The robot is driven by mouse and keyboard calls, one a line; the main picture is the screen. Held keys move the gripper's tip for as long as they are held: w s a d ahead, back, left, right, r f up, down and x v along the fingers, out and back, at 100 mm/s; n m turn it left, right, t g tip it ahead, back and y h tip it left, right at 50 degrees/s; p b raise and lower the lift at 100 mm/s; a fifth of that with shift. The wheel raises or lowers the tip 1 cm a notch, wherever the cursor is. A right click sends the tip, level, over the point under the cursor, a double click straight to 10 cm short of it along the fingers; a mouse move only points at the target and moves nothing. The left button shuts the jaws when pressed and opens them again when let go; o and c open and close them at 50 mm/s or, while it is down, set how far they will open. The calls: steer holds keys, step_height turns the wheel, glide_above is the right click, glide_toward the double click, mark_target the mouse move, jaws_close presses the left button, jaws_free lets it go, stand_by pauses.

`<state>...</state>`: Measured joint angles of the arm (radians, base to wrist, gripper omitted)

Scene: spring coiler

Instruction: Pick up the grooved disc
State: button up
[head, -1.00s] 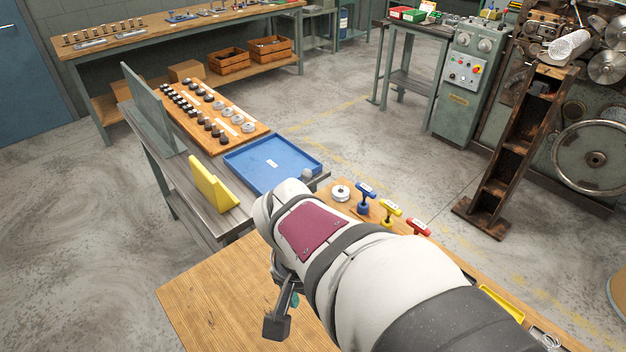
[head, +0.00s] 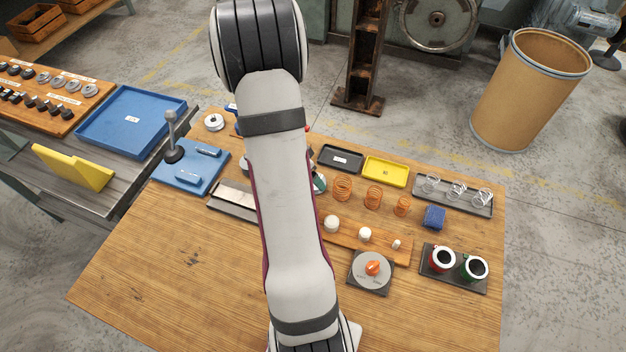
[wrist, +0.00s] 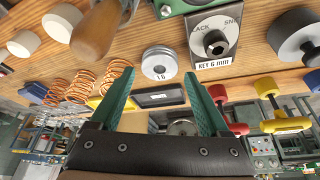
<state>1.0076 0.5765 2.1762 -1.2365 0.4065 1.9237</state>
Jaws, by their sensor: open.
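A silver grooved disc (wrist: 160,63) marked 1.6 sits on the wooden table in the wrist view. My gripper (wrist: 159,85) is open, with its two green fingers spread. The disc appears between and beyond the fingertips, apart from them, and nothing is held. In the head view my arm hides the middle of the table, and only a bit of a green finger shows beside it. Another pale disc (head: 214,121) lies at the table's back left in the head view. I cannot tell whether it shows in the wrist view.
A key plate (wrist: 214,45) stands close beside the disc. A wooden handle (wrist: 97,30) and orange springs (wrist: 75,88) lie to its left. Red and yellow T-handles (wrist: 270,88) stand right. A black tray (head: 340,158) is behind. The table's front left is clear.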

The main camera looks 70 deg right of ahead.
steer(key=x, duration=0.4)
steer(key=shift+s+d, duration=0.1)
steer(key=shift+d, duration=0.1)
steer(key=shift+r, duration=0.1)
jaws_close()
